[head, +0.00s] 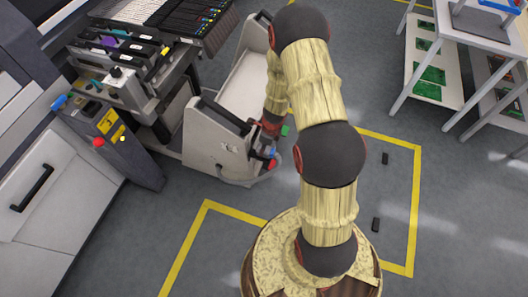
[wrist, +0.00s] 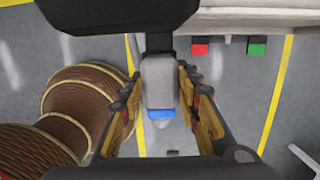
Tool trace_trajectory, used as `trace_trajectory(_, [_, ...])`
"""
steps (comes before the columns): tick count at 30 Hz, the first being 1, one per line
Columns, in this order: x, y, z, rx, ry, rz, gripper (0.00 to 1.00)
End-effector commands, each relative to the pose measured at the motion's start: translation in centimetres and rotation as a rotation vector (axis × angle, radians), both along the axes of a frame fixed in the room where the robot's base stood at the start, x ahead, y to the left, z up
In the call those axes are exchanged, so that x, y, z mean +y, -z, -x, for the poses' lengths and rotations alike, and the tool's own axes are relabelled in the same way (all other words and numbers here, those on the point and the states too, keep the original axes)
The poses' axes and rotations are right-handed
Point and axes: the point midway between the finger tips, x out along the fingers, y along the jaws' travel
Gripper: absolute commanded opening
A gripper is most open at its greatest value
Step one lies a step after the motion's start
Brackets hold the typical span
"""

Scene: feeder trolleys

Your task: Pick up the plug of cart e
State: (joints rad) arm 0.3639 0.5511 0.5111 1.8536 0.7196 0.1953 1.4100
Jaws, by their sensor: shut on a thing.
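The cart (head: 215,145) is a pale trolley with a dark handle, standing left of my arm in the head view. Its pale edge (wrist: 250,18) crosses the top right of the wrist view. The plug (wrist: 158,80) is a grey block with a blue band near its lower end. My gripper (wrist: 158,92) is shut on the plug, with one tan finger on each side. In the head view my gripper (head: 268,128) is at the cart's right end, partly hidden by my arm. I cannot tell whether the plug still touches the cart.
A feeder machine (head: 115,85) stands left of the cart, with a grey cabinet (head: 55,190) in front. White shelves (head: 435,75) with green boards stand at the upper right. Red (wrist: 200,48) and green (wrist: 257,48) blocks sit under the cart's edge. Yellow-lined floor (head: 400,190) is mostly clear.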

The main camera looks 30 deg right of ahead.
Motion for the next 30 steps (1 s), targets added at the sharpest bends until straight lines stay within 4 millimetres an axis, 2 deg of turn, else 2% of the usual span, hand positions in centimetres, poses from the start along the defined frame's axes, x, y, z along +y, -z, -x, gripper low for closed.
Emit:
trace_trajectory(11, [0.0, -0.7, 0.0, -0.001, 0.000, 0.001, 0.00])
trace_trajectory(19, [0.0, -3.8, 0.0, -0.001, -0.001, 0.001, 0.00])
trace_trajectory(23, [0.4, -6.1, 2.0, -0.002, 0.001, 0.001, 0.00])
trace_trajectory(27, [0.9, -9.5, 4.7, -0.003, 0.002, 0.001, 0.00])
trace_trajectory(30, [1.4, -10.1, 6.7, -0.002, 0.002, 0.001, 0.00])
